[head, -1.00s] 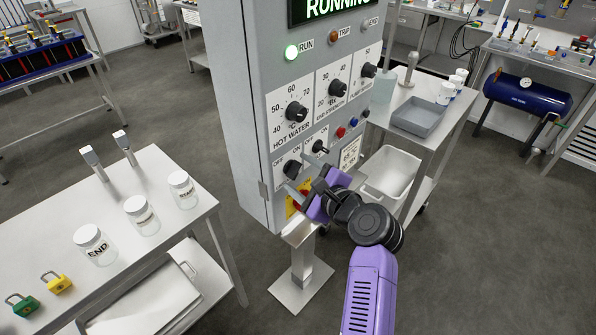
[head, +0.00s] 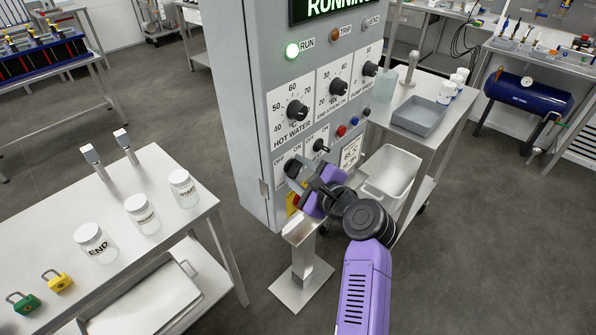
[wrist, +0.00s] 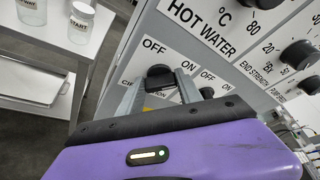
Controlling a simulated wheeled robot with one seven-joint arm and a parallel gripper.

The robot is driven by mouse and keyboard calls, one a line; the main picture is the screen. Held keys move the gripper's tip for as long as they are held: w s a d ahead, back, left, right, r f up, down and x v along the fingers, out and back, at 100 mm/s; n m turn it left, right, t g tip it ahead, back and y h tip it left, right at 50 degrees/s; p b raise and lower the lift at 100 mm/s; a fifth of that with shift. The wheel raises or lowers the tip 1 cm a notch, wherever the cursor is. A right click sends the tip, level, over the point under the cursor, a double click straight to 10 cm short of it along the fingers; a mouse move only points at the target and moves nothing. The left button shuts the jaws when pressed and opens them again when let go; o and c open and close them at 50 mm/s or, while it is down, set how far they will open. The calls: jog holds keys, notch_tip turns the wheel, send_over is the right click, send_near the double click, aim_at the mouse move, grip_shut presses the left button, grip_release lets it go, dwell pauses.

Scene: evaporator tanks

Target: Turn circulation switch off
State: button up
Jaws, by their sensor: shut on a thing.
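The control cabinet (head: 262,165) stands upright in the middle of the head view. Its lower left switch, the circulation switch (wrist: 159,74), shows in the wrist view as a black knob under an "OFF" mark, its label partly covered, reading "CI…". My gripper (head: 296,172) is at this switch in the head view, hiding most of it. In the wrist view, my gripper (wrist: 160,85) has one grey finger on each side of the knob and is shut on it. The knob's exact angle is hard to tell.
A second OFF/ON switch (head: 319,146) sits just right of it. Dials for hot water (head: 297,110) and end strength (head: 338,88) are above. A red button (head: 341,131) is to the right. A steel bench with jars (head: 139,214) stands left.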

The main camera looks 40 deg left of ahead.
jog(key=shift+f, duration=0.15)
jog(key=n+b, duration=0.1)
jog(key=b, duration=0.1)
jog(key=f+n+t+b, duration=0.1)
jog(key=b, duration=0.2)
jog(key=shift+s+n+y, duration=0.1)
jog(key=shift+n+y, duration=0.3)
jog(key=n+y+b, duration=0.1)
jog(key=n+b, duration=0.3)
jog(key=b, duration=0.6)
jog(key=n+t+y+b, duration=0.1)
jog(key=n+b, duration=0.4)
jog(key=b, duration=0.5)
jog(key=n+y+b, duration=0.2)
jog(key=n+b, duration=0.2)
jog(key=b, duration=0.6)
jog(key=shift+f+y, duration=0.4)
jog(key=shift+r+n+b, duration=0.2)
jog(key=shift+n+b, duration=0.45)
jog(key=shift+n, duration=0.05)
jog(key=o, duration=1.4)
jog(key=shift+r, duration=0.1)
